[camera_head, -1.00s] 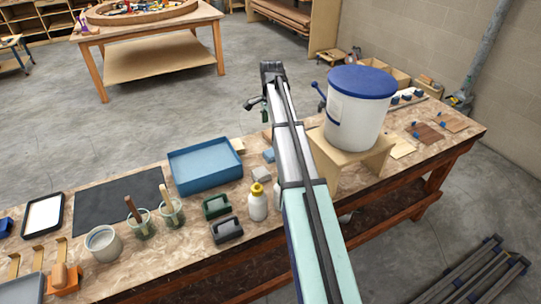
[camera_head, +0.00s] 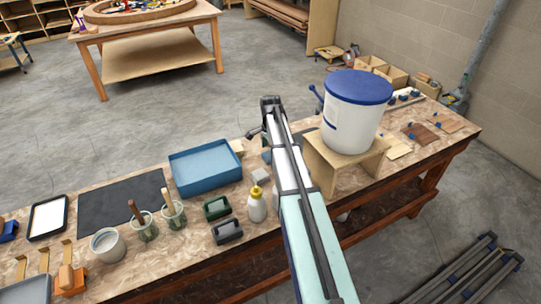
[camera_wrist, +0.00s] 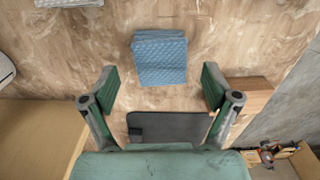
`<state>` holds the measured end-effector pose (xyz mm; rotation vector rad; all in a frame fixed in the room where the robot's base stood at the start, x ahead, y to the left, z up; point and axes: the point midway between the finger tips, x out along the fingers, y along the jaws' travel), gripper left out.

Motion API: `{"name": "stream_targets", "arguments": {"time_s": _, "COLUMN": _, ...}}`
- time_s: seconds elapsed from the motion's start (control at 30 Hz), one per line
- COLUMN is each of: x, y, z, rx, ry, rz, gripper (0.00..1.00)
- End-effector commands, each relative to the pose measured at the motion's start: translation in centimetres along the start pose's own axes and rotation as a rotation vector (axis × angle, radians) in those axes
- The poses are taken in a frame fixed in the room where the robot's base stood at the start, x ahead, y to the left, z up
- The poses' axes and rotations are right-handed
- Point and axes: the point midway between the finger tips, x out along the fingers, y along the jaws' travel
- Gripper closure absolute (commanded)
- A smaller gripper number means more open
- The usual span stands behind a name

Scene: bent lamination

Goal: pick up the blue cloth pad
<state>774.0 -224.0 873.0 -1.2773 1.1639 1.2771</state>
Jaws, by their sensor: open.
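The blue cloth pad (camera_wrist: 160,57) lies flat on the bench in the wrist view, looking like a small stack of quilted blue cloth. In the head view, only a bit of it (camera_head: 266,157) shows beside my arm. My gripper (camera_wrist: 160,88) is open and empty. Its two green-faced fingers stand wide apart, to the left and right of the pad's near edge in the wrist view, with the pad between and beyond them. They do not visibly touch it.
A grey pad (camera_head: 261,175) lies nearer the bench front. A wooden block (camera_wrist: 248,94) sits close to the right finger. The wooden stand (camera_head: 345,160) with a white, blue-lidded bucket (camera_head: 357,115) is right of my arm. A blue tray (camera_head: 205,170) stands left.

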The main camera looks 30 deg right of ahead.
Motion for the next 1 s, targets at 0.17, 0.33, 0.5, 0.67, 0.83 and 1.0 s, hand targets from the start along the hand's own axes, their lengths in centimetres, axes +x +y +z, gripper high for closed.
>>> {"name": "stream_targets", "arguments": {"time_s": 0.17, "x": 1.6, "y": 0.0, "z": 0.0, "rx": 0.0, "ry": 0.0, "rz": 0.001, "gripper": 0.12}}
{"name": "stream_targets", "arguments": {"time_s": 0.33, "x": 1.9, "y": 0.0, "z": 0.0, "rx": 0.0, "ry": 0.0, "rz": 0.0, "gripper": 0.12}}
{"name": "stream_targets", "arguments": {"time_s": 0.5, "x": 1.9, "y": 0.0, "z": 0.0, "rx": 0.0, "ry": 0.0, "rz": 0.0, "gripper": 0.48}}
{"name": "stream_targets", "arguments": {"time_s": 0.67, "x": 1.9, "y": 0.0, "z": 0.0, "rx": 0.0, "ry": 0.0, "rz": 0.0, "gripper": 0.66}}
{"name": "stream_targets", "arguments": {"time_s": 0.83, "x": 1.9, "y": 0.0, "z": 0.0, "rx": 0.0, "ry": 0.0, "rz": 0.0, "gripper": 0.66}}
{"name": "stream_targets", "arguments": {"time_s": 1.0, "x": 1.8, "y": 0.0, "z": 0.0, "rx": 0.0, "ry": 0.0, "rz": 0.0, "gripper": 0.66}}
